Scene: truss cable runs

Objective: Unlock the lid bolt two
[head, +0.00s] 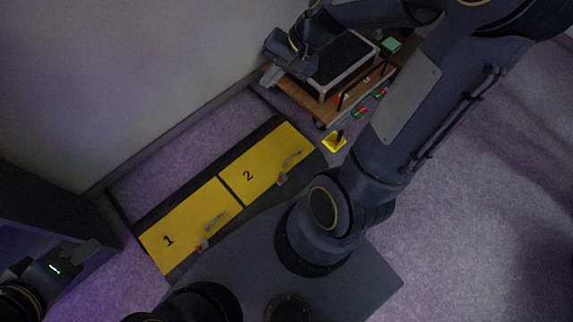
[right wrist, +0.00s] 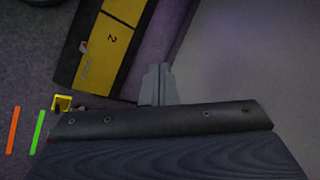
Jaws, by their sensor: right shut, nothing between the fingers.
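Yellow lid 2 (head: 245,176) lies flat on the floor box beside yellow lid 1 (head: 180,232). Lid 2 has a grey handle (head: 292,159) and a small red part (head: 282,178) at its right edge, perhaps its bolt; the bolt's position is too small to tell. In the right wrist view lid 2 (right wrist: 104,40) is at the upper left, with its handle (right wrist: 84,66). My right gripper (head: 268,77) is shut and empty, away from the lid beside the cart; its fingers show in the right wrist view (right wrist: 157,84). My left gripper (head: 90,249) is at the lower left, its jaws unclear.
A wooden cart (head: 330,108) carries a black-topped case (head: 342,62) and a green box (head: 390,46). A yellow floor piece with a dark post (head: 334,142) stands between the cart and lid 2. A wall (head: 110,80) runs behind the lids. Floor at the right is clear.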

